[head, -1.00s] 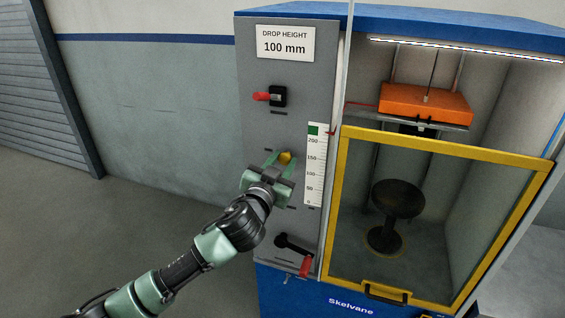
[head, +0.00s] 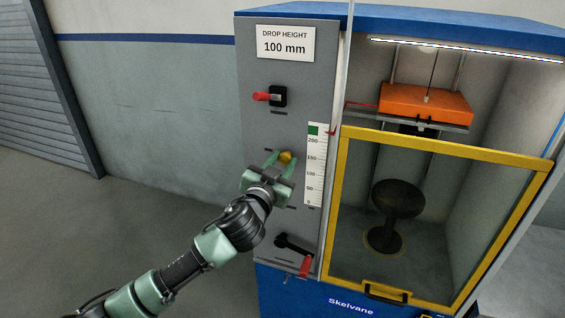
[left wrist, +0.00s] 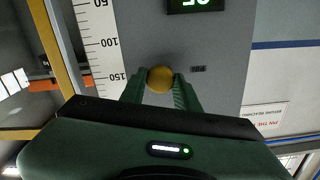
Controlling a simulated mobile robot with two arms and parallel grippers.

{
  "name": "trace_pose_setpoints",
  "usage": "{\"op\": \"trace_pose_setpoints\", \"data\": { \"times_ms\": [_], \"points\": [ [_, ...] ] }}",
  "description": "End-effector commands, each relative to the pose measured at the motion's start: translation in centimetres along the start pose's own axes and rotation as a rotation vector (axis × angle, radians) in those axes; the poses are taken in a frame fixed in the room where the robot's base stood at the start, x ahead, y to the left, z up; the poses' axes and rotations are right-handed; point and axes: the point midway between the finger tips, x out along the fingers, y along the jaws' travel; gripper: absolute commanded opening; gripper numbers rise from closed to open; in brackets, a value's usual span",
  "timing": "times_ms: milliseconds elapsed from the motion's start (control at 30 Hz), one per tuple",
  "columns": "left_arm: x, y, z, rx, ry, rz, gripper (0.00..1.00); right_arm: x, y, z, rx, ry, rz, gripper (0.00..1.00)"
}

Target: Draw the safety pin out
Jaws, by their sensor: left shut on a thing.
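The safety pin shows as a yellow round knob (head: 286,157) on the grey control panel, left of the height scale. It also shows in the left wrist view (left wrist: 160,79). My left gripper (head: 279,158) is at the panel, with one green finger on each side of the knob, shut on it. The pin's shaft is hidden, so I cannot tell how far it sits in the panel. My right gripper is in neither view.
A red-handled switch (head: 268,97) is above on the panel, and a crank with a red grip (head: 305,265) is below. The height scale (head: 315,165) is close on the right. A yellow-framed guard (head: 338,210) covers the chamber with an orange weight (head: 425,102) above a dark stool (head: 398,199).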

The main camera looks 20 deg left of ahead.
Motion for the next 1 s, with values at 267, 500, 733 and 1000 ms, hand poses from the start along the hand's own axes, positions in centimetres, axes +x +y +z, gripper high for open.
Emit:
{"op": "trace_pose_setpoints", "data": {
  "times_ms": [267,500,733,1000],
  "points": [
    [-3.5,0.2,0.2,-0.004,-0.005,0.004,0.0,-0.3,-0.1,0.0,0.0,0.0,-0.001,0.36],
    [-7.0,0.2,0.2,-0.003,-0.003,0.004,0.0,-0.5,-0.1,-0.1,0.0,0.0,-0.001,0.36],
    [-7.5,0.1,0.1,-0.002,-0.003,0.002,0.0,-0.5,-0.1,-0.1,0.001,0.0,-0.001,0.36],
    [-7.4,0.1,0.2,-0.001,-0.003,0.002,0.53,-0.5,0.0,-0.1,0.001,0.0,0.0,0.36]
  ]
}}
